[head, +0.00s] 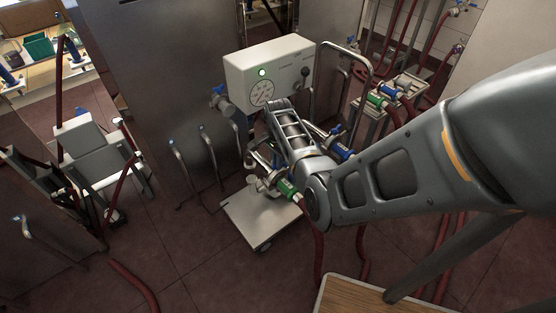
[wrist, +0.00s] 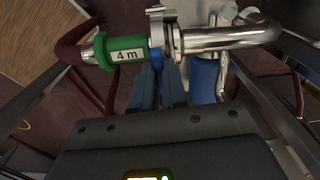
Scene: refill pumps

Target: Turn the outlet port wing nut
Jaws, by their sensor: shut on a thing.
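In the wrist view, my gripper (wrist: 157,72) reaches up to a metal clamp (wrist: 173,38) that joins a green hose end marked "4 m" (wrist: 123,53) to a bent steel pipe (wrist: 235,38). Its fingers are closed around a small blue piece just below the clamp, which looks like the wing nut (wrist: 156,55); the fingers partly hide it. In the head view, the green hose end (head: 287,188) shows beside my wrist, and my arm hides the fingertips and nut.
A blue-handled part (wrist: 205,78) sits right of my fingers. Red hoses (head: 134,285) lie on the floor. A wooden tabletop (head: 375,297) is at the front.

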